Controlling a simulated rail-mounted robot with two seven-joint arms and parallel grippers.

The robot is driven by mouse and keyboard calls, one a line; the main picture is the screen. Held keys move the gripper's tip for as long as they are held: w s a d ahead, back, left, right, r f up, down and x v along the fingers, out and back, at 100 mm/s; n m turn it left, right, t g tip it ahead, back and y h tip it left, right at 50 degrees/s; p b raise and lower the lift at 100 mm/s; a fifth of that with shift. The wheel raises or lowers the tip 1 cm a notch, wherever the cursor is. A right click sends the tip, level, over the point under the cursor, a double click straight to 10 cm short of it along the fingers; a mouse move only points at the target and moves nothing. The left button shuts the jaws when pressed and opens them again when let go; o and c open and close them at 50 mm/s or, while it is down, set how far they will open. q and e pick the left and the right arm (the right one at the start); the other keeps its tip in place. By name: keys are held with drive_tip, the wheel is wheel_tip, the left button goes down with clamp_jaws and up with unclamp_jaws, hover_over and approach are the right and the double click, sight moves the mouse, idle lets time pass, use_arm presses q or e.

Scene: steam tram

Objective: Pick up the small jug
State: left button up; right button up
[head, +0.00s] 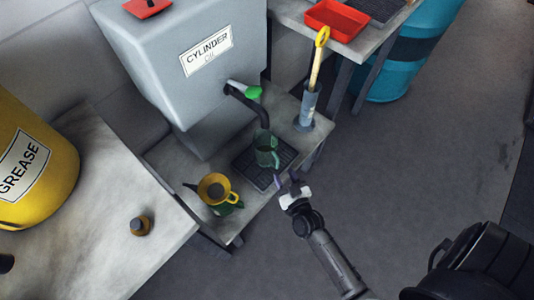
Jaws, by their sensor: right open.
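The small jug (266,150) is dark green and stands upright on a black drip grate (243,170), below the spout of the cylinder oil tank. My right gripper (286,180) is open and empty, just in front of the jug and toward the lower right of it. A gap seems to remain between its fingers and the jug, though the exact distance is hard to tell. My left gripper is out of view.
The grey cylinder oil tank (190,85) has a green-handled tap (250,92) above the jug. A yellow-handled tool in a grey holder (309,100) stands right. Open floor (420,170) lies at right.

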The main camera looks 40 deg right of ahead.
sight(278, 167)
drive_tip(key=b+x, duration=0.2)
drive_tip(key=x, duration=0.2)
drive_tip(key=shift+w+a, duration=0.15)
drive_tip(key=shift+w+r+b, duration=0.1)
drive_tip(key=shift+w+b, duration=0.25)
drive_tip(key=shift+w, duration=0.1)
drive_tip(key=shift+s, duration=0.15)
drive_tip(key=shift+c, duration=0.2)
drive_tip(key=c, duration=0.6)
clamp_jaws()
